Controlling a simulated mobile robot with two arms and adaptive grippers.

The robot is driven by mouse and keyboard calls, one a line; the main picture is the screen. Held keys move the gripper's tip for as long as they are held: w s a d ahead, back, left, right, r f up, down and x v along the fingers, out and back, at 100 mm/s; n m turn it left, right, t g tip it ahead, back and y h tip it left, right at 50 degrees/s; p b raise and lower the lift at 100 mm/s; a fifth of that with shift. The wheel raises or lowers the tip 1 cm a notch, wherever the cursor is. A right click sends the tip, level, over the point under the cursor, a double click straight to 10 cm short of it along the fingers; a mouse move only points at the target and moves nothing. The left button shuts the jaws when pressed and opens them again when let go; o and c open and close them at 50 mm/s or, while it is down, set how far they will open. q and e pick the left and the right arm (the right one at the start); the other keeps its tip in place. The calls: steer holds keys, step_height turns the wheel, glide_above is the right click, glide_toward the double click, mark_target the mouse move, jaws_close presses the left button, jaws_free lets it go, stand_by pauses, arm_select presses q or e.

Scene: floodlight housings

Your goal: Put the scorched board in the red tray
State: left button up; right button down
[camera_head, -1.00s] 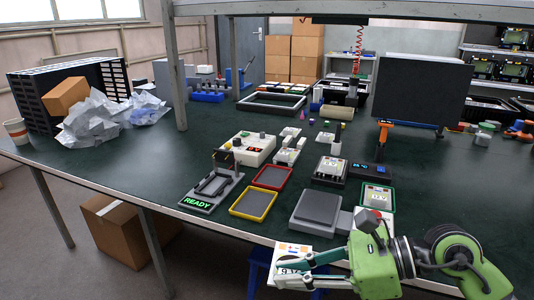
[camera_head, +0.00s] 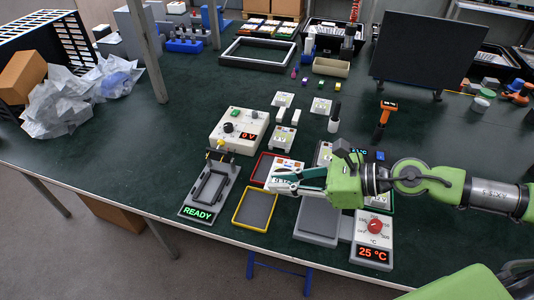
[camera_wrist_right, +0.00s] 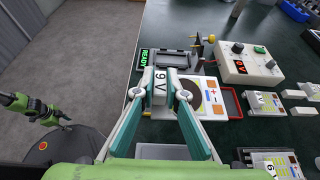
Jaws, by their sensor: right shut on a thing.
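My right gripper (camera_head: 279,182) is shut on a white board (camera_head: 287,168), gripping its grey block marked 9 V, which shows in the right wrist view (camera_wrist_right: 159,86). The board (camera_wrist_right: 209,108) has a large dark brown round patch and orange plus and minus marks. It is held over the red tray and hides much of it. The red tray (camera_head: 256,169) shows its left rim; part of it also shows in the right wrist view (camera_wrist_right: 236,104). I cannot tell whether board and tray touch. A green arm of mine is at the left of the right wrist view; its gripper state is unclear.
The yellow tray (camera_head: 255,208) is empty in front of the red one. A fixture reading READY (camera_head: 207,192) stands left, a 0 V meter box (camera_head: 239,130) behind. A grey plate device (camera_head: 317,218) and a 25 °C controller (camera_head: 373,238) stand right. The table's left middle is clear.

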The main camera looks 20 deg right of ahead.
mark_target(281, 164)
steer(key=shift+w+d, duration=0.15)
steer(key=shift+w, duration=0.25)
steer(key=w+f, duration=0.1)
steer(key=w, duration=0.1)
steer(key=w+f+p, duration=0.1)
steer(key=w, duration=0.2)
steer(key=w+f, duration=0.1)
steer(key=w, duration=0.1)
steer(key=shift+w+d+f, duration=0.15)
steer(key=shift+w+f, duration=0.05)
steer(key=shift+w, duration=0.2)
steer(key=w+f, duration=0.4)
steer(key=f, duration=0.1)
steer(key=shift+d, duration=0.1)
steer(key=shift+w+f, duration=0.65)
steer(key=shift+f, duration=0.05)
step_height(281, 164, down, 3)
steer(key=shift+r, duration=0.1)
